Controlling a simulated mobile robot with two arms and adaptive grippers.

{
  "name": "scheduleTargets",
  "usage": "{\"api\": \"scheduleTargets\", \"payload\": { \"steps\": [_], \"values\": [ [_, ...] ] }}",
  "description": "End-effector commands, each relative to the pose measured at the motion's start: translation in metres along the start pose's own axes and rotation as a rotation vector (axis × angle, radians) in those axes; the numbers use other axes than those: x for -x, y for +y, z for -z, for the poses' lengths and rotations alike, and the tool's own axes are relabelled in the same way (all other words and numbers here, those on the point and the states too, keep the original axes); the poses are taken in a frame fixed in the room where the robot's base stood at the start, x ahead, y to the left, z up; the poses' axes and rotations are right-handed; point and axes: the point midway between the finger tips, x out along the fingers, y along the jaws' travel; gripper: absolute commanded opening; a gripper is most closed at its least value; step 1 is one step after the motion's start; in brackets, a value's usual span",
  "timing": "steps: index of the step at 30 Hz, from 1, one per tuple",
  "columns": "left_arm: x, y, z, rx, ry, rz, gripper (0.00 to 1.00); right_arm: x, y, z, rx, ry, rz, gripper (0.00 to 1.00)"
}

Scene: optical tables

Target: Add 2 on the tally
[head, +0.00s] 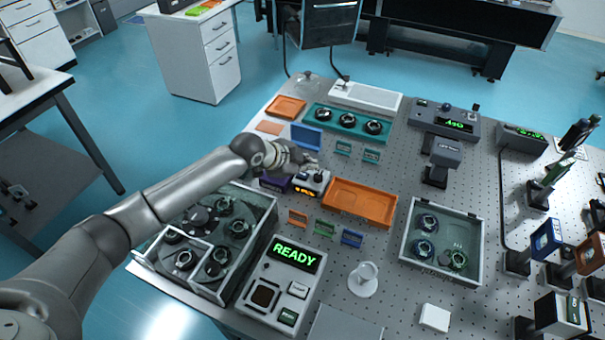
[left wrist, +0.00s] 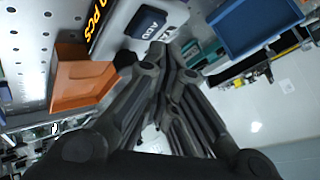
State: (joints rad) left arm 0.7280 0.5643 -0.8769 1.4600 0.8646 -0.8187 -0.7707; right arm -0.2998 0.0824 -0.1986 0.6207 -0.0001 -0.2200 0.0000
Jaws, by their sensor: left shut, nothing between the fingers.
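The tally (head: 312,184) is a small pale box with an orange lit display, standing on the perforated table left of the orange tray. In the left wrist view the tally (left wrist: 122,38) shows close up, with display text ending in "0 PCS", partly cut off by the frame edge. Its dark button marked ADD (left wrist: 148,22) is beside the display. My left gripper (head: 308,166) is shut and empty at the back of the tally. Its closed fingertips (left wrist: 157,50) appear just by the ADD button; I cannot tell whether they touch. My right gripper is not in view.
A purple box (head: 275,183) stands directly left of the tally. An orange tray (head: 360,203) lies to its right. A blue tray (head: 306,138) and a teal tray with round parts (head: 348,134) are behind. A device reading READY (head: 296,256) stands at the front.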

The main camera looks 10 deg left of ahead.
Motion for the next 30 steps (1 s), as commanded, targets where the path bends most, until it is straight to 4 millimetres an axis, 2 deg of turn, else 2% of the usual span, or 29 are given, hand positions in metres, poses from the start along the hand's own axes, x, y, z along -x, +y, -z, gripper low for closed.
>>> {"api": "scheduleTargets", "payload": {
  "steps": [30],
  "values": [
    [-0.0086,0.0067,-0.0060,0.000,0.000,-0.001,0.00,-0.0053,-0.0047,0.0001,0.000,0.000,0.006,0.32]
  ]
}}
